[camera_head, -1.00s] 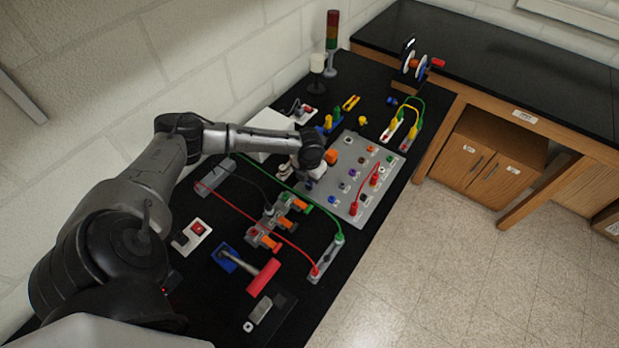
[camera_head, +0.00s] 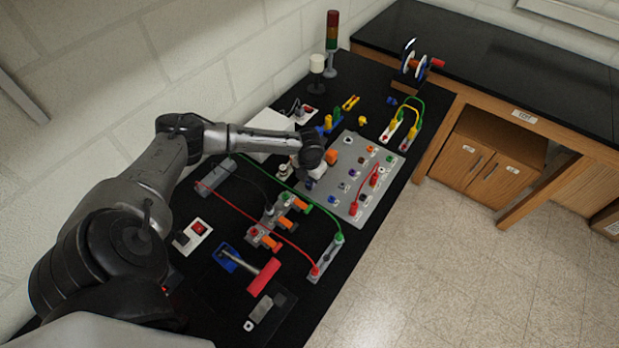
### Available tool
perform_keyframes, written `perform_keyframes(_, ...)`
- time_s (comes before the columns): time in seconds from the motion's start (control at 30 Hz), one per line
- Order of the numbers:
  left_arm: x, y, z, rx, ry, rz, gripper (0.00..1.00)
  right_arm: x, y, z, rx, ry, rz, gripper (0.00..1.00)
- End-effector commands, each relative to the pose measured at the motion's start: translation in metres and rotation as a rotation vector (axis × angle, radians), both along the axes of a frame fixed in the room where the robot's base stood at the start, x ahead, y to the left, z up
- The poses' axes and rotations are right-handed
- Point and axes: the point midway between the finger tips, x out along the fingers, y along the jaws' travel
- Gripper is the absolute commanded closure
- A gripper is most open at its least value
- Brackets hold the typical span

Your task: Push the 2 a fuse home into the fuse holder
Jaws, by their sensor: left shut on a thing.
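My left arm reaches in from the left. My left gripper (camera_head: 307,182) points down at the left edge of the grey panel (camera_head: 338,200). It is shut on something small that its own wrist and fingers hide. I cannot make out the 2 A fuse or the fuse holder at this size; the area under the gripper is covered by the wrist. The panel carries several small coloured parts in rows, with an orange block (camera_head: 331,157) just right of the wrist. My right gripper is not in view.
Orange lever connectors (camera_head: 285,222), a red-handled tool (camera_head: 264,277) and a red-switch box (camera_head: 199,229) lie nearer. Red and green cables run to a grey terminal strip (camera_head: 327,258). A white box (camera_head: 268,126) and signal tower (camera_head: 332,40) stand behind. Bare black bench shows between them.

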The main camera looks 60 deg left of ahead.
Motion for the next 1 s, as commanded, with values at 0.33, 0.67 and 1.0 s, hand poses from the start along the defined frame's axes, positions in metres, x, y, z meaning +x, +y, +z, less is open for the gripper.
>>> perform_keyframes(0.33,0.0001,-0.0002,0.0000,0.000,0.000,0.000,1.00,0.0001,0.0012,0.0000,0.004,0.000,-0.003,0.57)
perform_keyframes(0.67,0.0001,-0.0004,0.0010,0.000,0.000,0.000,1.00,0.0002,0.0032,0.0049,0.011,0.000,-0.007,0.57)
perform_keyframes(1.0,0.0001,-0.0003,-0.0001,0.000,0.000,0.000,1.00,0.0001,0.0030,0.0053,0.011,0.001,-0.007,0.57)
